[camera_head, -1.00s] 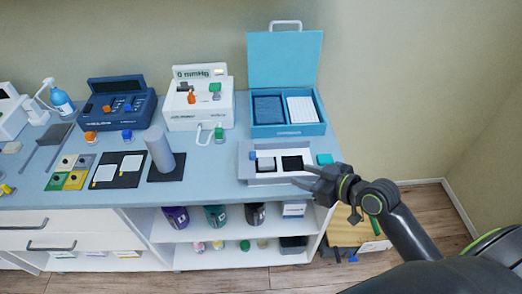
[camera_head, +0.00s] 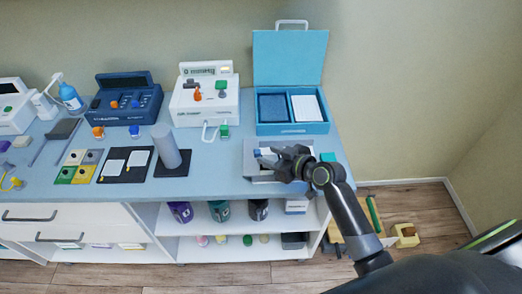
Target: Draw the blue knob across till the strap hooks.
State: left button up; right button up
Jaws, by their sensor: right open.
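A small blue knob (camera_head: 257,153) shows at the left end of a shallow grey and white tray-like fixture (camera_head: 250,172) near the front right of the counter. My right gripper (camera_head: 271,159) is open over this fixture, with its fingers pointing left towards the knob. I cannot tell whether a finger touches the knob. The gripper hides most of the fixture's white and dark middle, and I cannot make out the strap or its hook. My left gripper is not in view.
An open blue case (camera_head: 290,129) stands just behind the fixture. A grey cylinder (camera_head: 166,147) stands upright on a dark pad to the left. A white device (camera_head: 205,108) and a dark blue device (camera_head: 125,108) stand further back. The counter between cylinder and fixture is clear.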

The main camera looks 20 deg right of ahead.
aim_at(259, 152)
jog(key=shift+x, duration=2.25)
grip_shut()
